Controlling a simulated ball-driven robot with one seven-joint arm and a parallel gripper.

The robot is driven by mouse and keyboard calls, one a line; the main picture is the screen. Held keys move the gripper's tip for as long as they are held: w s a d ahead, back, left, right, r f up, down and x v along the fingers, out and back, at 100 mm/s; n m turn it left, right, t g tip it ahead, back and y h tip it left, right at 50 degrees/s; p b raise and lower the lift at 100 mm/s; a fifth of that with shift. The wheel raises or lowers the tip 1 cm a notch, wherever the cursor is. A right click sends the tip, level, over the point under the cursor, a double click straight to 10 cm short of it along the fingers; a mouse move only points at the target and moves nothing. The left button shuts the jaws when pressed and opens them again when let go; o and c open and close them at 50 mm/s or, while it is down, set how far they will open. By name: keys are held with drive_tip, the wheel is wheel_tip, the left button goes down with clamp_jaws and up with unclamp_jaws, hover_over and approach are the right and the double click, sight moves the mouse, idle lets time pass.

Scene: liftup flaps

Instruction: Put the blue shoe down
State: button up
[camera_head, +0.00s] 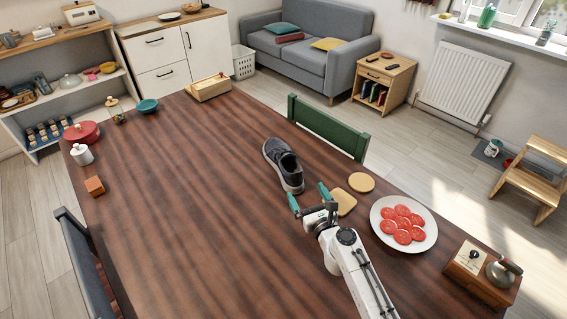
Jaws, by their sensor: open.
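A dark blue-grey shoe (283,163) with a pale sole rests on the brown wooden table (200,200), right of the middle. Its heel end points toward my arm. My gripper (308,195) is open with two teal fingertips, just in front of the near end of the shoe. Nothing shows between the fingers. Whether a fingertip touches the shoe cannot be told from this view.
Right of my gripper lie a square tan piece (343,201) and a round one (361,182). Beyond are a plate (381,233) with several red slices and a wooden box (468,276) with a metal part. A green chair (328,128) stands behind.

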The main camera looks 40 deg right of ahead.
sight(299, 177)
drive_tip(key=shift+w+r, duration=0.3)
drive_tip(key=shift+r, duration=0.15)
drive_tip(key=shift+w+d+r, duration=0.1)
drive_tip(key=shift+w+d, duration=0.2)
drive_tip(key=shift+w, duration=0.2)
drive_tip(key=b+x, duration=0.1)
drive_tip(key=x, duration=0.3)
drive_tip(key=shift+w+d, duration=0.15)
drive_tip(key=shift+w, duration=0.15)
drive_tip(key=x, duration=0.1)
drive_tip(key=b+x, duration=0.1)
drive_tip(key=x, duration=0.2)
drive_tip(key=shift+w+a+f, duration=0.1)
drive_tip(key=shift+a+f, duration=0.15)
drive_tip(key=shift+a, duration=0.1)
drive_tip(key=shift+w+d+b, duration=0.2)
drive_tip(key=shift+w+b, duration=0.15)
drive_tip(key=shift+w, duration=0.2)
drive_tip(key=shift+r, duration=0.1)
drive_tip(key=shift+c, duration=0.2)
drive_tip(key=c, duration=1.3)
